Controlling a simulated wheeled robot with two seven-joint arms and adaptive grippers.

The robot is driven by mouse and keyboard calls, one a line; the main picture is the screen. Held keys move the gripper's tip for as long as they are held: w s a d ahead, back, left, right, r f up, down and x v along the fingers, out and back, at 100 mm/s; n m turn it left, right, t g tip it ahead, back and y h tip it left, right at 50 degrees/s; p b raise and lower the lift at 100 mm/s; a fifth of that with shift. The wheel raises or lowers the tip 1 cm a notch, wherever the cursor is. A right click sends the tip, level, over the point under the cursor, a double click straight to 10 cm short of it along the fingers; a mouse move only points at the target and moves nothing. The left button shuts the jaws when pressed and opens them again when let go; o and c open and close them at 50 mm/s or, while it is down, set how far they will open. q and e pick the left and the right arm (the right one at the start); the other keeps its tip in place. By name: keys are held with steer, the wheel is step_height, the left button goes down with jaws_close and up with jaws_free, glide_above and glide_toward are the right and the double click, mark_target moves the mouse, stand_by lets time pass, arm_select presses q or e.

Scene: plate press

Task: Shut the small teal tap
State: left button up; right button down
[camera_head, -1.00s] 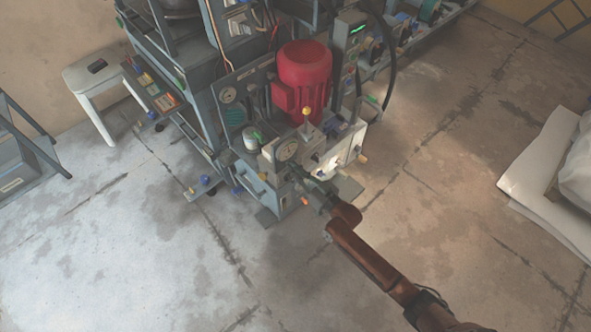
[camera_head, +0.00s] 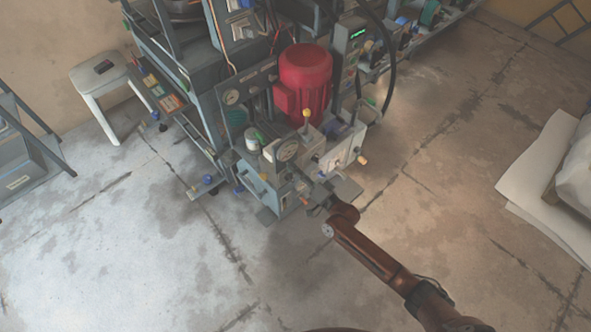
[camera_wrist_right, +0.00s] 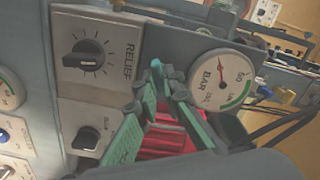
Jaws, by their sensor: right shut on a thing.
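In the head view my right gripper (camera_head: 313,198) is at the front lower face of the press unit (camera_head: 270,188), small and partly hidden by my forearm. My left gripper is not in view.
A red motor (camera_head: 304,82) stands on the unit, with a yellow-topped lever (camera_head: 306,113) in front. A second black knob (camera_wrist_right: 86,138) sits below the relief knob. A white stool (camera_head: 100,85) stands at left. The floor in front is clear.

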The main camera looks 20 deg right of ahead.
steer(key=m, duration=0.5)
steer(key=shift+f, duration=0.2)
steer(key=shift+m, duration=0.3)
steer(key=c, duration=2.1)
jaws_free()
steer(key=v, duration=1.2)
steer(key=shift+r, duration=0.1)
